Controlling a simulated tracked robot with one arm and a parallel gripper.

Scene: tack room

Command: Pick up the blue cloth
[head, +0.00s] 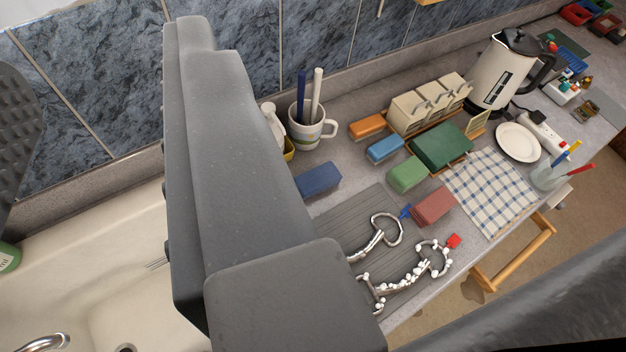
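A dark blue folded or block-shaped piece (317,180) lies on the counter just right of my arm, which may cover part of its left end. A blue and white checked cloth (490,190) lies flat near the counter's front edge, right of the middle. A smaller light blue block (385,149) sits between an orange and a green one. Which of these is the blue cloth is not certain. My grey arm or gripper part (245,170) fills the middle left of the view, above the counter. Its fingertips are not clear, and nothing is seen held.
A mug (308,130) with two sticks stands behind the dark blue piece. Metal bits (400,265) lie on a grey ridged mat (345,215). Red (433,207), green (406,174) and orange (367,126) blocks are close by. A kettle (495,72) and plate (517,142) stand right; a sink (85,270) is left.

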